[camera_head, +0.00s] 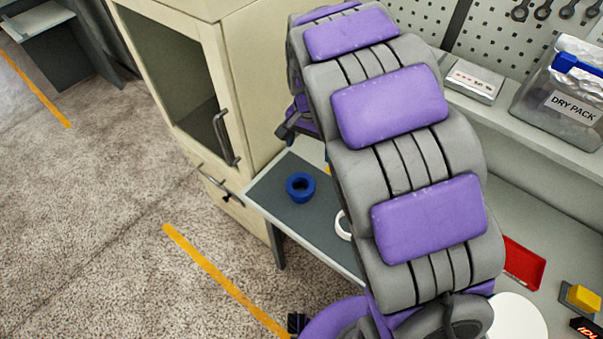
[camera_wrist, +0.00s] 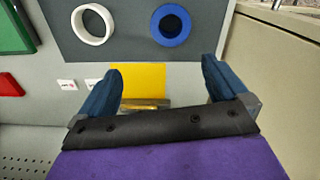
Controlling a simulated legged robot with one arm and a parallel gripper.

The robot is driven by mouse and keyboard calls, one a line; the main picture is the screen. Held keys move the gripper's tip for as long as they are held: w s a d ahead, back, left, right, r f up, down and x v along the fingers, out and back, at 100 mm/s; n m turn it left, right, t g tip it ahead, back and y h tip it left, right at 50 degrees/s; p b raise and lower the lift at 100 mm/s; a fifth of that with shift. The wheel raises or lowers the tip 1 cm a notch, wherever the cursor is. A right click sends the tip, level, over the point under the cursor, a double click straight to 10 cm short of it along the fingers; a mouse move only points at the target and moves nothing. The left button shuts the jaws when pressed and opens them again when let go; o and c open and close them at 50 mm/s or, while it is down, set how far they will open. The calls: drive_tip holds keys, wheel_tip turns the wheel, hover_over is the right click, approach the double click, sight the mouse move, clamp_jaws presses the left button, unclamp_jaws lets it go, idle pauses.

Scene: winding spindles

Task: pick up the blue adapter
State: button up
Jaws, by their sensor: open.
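The blue adapter (camera_head: 300,187) is a blue ring lying on a dark grey mat (camera_head: 280,209) at the left end of the bench. In the wrist view the blue adapter (camera_wrist: 171,25) lies at the top, beyond my fingertips and between their lines. A gap separates it from the fingers. My gripper (camera_wrist: 163,85) is open and empty, its two dark blue fingers spread apart.
A white ring (camera_wrist: 93,24) lies on the mat beside the blue adapter; my arm partly hides it in the head view. A cream cabinet (camera_head: 254,84) borders the bench.

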drive_tip(key=w+a, duration=0.2)
drive_tip(key=b, duration=0.3)
approach(300, 182)
drive_tip(key=s+f, duration=0.1)
drive_tip(key=s, duration=0.1)
drive_tip(key=f, duration=0.1)
drive_tip(key=f+b, duration=0.1)
drive_tip(key=f, duration=0.2)
drive_tip(key=shift+s+d+f, duration=0.1)
drive_tip(key=shift+s+f, duration=0.25)
drive_tip(key=shift+s, duration=0.05)
drive_tip(key=shift+w+f+b, duration=0.1)
drive_tip(key=shift+f+b, duration=0.2)
drive_tip(key=shift+c, duration=0.4)
drive_tip(key=c, duration=0.7)
drive_tip(key=shift+r, duration=0.1)
